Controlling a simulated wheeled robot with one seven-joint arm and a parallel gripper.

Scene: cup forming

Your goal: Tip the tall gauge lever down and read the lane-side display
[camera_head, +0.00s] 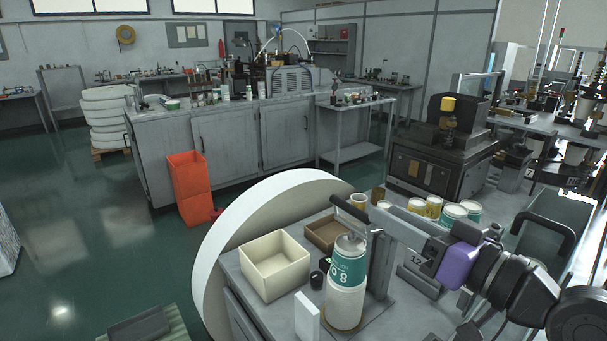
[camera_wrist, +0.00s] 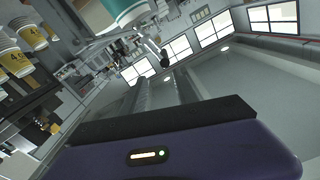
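A white gauge cylinder (camera_head: 344,306) stands upright at the table's front, with a teal-banded cup (camera_head: 348,269) over its top and a grey cap on that. A dark lever handle (camera_head: 349,211) stands raised above and behind the cup, beside a grey post (camera_head: 380,265). My gripper (camera_head: 376,212) reaches in from the right, near the handle; I cannot tell whether it touches it or how its fingers stand. The teal cup also shows at the top of the wrist view (camera_wrist: 124,12). A white upright panel (camera_head: 306,316) stands at the front left; no display reading is legible.
A cream open box (camera_head: 274,265) and a brown tray (camera_head: 325,234) sit left of the gauge. Several printed cups (camera_head: 434,207) stand behind my arm. A large white curved rim (camera_head: 222,243) borders the table's left. A red bin (camera_head: 190,190) stands on the floor beyond.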

